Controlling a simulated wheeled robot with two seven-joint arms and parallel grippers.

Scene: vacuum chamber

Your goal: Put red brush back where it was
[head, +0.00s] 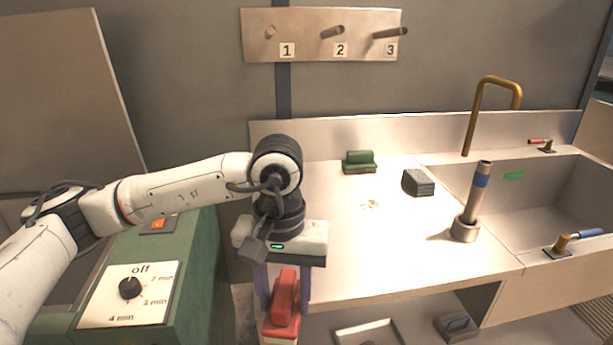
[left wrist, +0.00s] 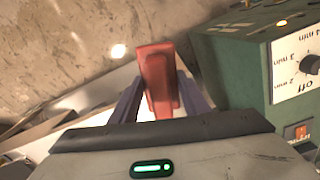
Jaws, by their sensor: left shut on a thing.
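The red brush (head: 284,300) is between the fingers of my left gripper (head: 283,290), which is shut on it. The gripper points down in front of the counter's left end, beside the green machine. In the left wrist view the red brush (left wrist: 158,75) sits between the two dark fingers of the left gripper (left wrist: 158,100). A pale strip shows at the brush's lower end in the head view. My right gripper is not in view.
A green brush (head: 359,162) and a grey block (head: 418,182) lie on the counter (head: 340,240). A sink (head: 530,200) with a brass tap is at right. A green machine (head: 195,270) with a dial stands at left. Trays (head: 368,333) lie below the counter. Numbered pegs hang on the wall.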

